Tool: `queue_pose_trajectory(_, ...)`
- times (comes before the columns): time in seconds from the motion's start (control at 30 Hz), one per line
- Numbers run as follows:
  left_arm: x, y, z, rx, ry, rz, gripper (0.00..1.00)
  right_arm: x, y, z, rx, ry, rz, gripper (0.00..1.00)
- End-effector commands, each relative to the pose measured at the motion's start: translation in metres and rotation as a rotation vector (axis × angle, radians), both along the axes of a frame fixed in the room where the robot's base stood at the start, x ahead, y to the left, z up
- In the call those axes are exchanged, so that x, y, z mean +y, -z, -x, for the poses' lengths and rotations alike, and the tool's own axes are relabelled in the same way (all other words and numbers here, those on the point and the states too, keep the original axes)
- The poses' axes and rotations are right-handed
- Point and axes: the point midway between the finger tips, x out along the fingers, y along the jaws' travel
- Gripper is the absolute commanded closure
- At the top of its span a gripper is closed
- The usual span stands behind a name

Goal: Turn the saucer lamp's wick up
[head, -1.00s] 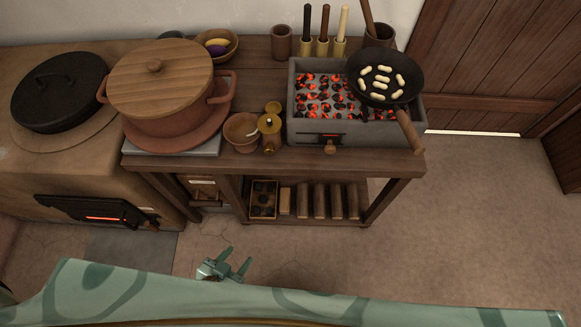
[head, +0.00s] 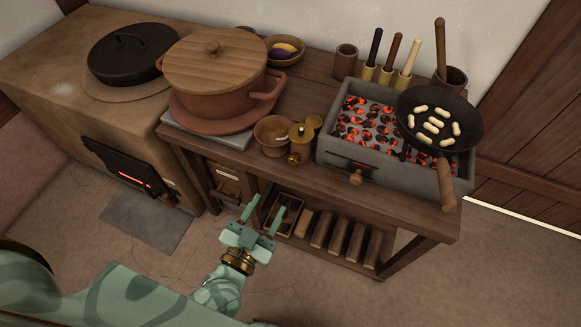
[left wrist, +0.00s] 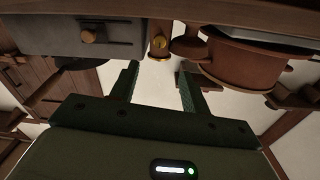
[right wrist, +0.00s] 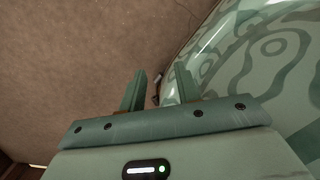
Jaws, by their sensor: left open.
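A small brass lamp (head: 302,134) stands near the front edge of the wooden table, between a terracotta bowl (head: 273,135) and the grey charcoal brazier. A round brass knob (head: 293,159) sits low on its front. The brass lamp (left wrist: 159,46) also shows in the left wrist view, upside down, beyond the fingertips. Its wick is too small to make out. My left gripper (head: 263,212) is open and empty, in front of and apart from the table edge. My right gripper (right wrist: 160,76) is open and empty over the floor, beside my patterned body, and is outside the head view.
The charcoal brazier (head: 340,157) glows right of the lamp, with a pan (head: 467,128) over it. A large lidded pot (head: 215,88) stands left. A low shelf (head: 330,255) holds wooden blocks. The hot stove (head: 60,110) is at left; the floor in front is open.

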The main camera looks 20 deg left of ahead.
Motion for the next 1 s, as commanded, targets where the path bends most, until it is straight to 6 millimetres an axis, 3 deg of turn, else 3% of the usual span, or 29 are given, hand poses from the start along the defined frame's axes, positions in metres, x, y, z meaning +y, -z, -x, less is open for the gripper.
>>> queue_pose_trajectory(0.3, -0.006, 0.004, -0.081, 0.002, 0.0, 0.002, 0.53, -0.006, 0.02, 0.012, 0.03, 0.0, 0.008, 0.68)
queue_pose_trajectory(0.5, -0.008, 0.003, -0.114, 0.002, 0.0, 0.001, 0.53, -0.014, 0.026, 0.003, 0.029, -0.021, 0.02, 0.68)
queue_pose_trajectory(0.7, -0.009, 0.001, -0.125, 0.002, 0.001, 0.0, 0.53, -0.02, 0.027, -0.004, 0.02, -0.032, 0.028, 0.68)
queue_pose_trajectory(0.93, -0.009, 0.001, -0.125, 0.002, 0.001, 0.0, 0.53, -0.018, 0.026, 0.003, 0.031, -0.032, 0.025, 0.68)
queue_pose_trajectory(1.0, -0.009, 0.001, -0.125, 0.002, 0.001, 0.0, 0.73, -0.017, 0.025, 0.005, 0.034, -0.031, 0.024, 0.68)
